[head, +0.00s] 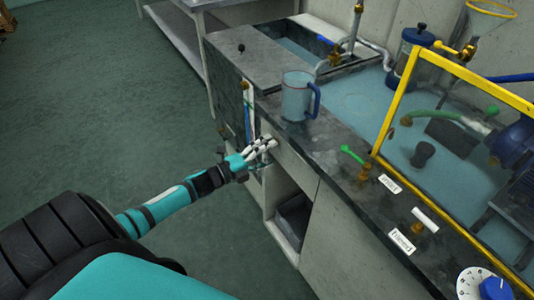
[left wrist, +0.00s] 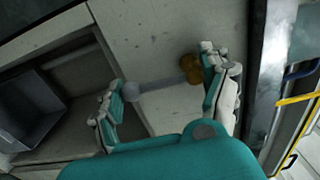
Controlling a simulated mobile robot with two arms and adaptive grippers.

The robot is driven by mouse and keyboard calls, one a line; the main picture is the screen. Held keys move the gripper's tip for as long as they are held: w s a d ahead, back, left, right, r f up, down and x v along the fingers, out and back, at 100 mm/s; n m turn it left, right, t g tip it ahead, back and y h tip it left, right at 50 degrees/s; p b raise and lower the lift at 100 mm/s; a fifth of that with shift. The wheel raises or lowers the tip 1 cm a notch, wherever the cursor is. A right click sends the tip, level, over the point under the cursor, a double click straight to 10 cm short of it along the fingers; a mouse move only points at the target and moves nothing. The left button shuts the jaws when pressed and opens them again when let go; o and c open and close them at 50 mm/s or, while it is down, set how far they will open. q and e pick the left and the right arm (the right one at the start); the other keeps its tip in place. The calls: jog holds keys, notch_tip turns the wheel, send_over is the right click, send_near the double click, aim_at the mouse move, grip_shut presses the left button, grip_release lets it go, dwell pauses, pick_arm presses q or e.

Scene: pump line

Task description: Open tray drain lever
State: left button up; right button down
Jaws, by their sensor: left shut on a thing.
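A pale grey lever (left wrist: 160,84) with a round knob at one end sticks out from a brass fitting (left wrist: 190,68) on the cabinet front in the left wrist view. My left gripper (left wrist: 165,75) is shut across this lever, one finger at the knob end and the other beside the brass fitting. In the head view my left gripper (head: 263,147) is at the cabinet front below the counter edge, and its fingers hide the lever. My right gripper is not in view.
A clear jug (head: 297,97) with a blue handle stands on the counter above the gripper. A green lever (head: 352,155) and a white lever (head: 425,218) sit beside labels. A yellow frame (head: 460,70) stands at right. The floor (head: 100,120) at left is clear.

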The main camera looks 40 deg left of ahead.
pick_arm(q)
jog(key=o, duration=1.6)
jog(key=shift+w+r, duration=0.15)
jog(key=shift+r, duration=0.3)
jog(key=shift+s+a+f, duration=0.1)
jog(key=shift+s+f, duration=0.1)
jog(key=shift+s+a, duration=0.1)
jog(key=shift+s, duration=0.2)
jog(key=v, duration=1.1)
jog(key=shift+r, duration=0.1)
